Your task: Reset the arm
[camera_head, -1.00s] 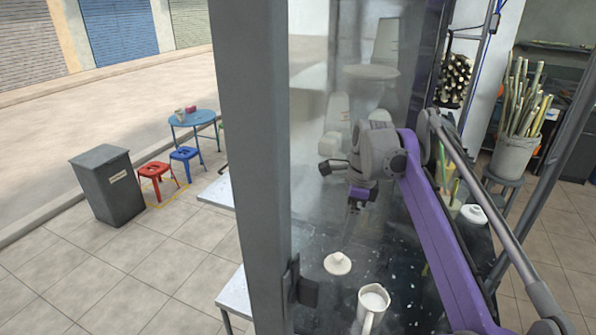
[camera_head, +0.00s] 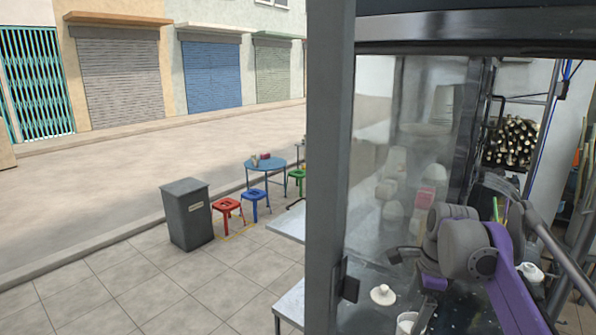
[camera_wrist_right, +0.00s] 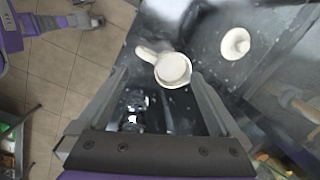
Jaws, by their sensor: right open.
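My right arm comes in from the right in the head view, and its gripper (camera_head: 412,268) hangs over the dark counter. In the right wrist view the right gripper (camera_wrist_right: 160,76) has its two fingers wide apart, with nothing held. A white cup with a handle (camera_wrist_right: 172,68) stands on the counter beyond the fingertips; it also shows at the bottom of the head view (camera_head: 407,324). A white lid with a knob (camera_wrist_right: 236,43) lies apart from it. A purple and grey part that looks like my left gripper (camera_wrist_right: 88,20) shows at the upper left of the wrist view; its fingers are unclear.
A grey post (camera_head: 328,160) and a glass panel stand left of the right arm. A grey bin (camera_head: 187,215), red stool (camera_head: 227,206), blue stool (camera_head: 254,195) and blue table (camera_head: 265,166) stand on the pavement. The tiled floor in front is clear.

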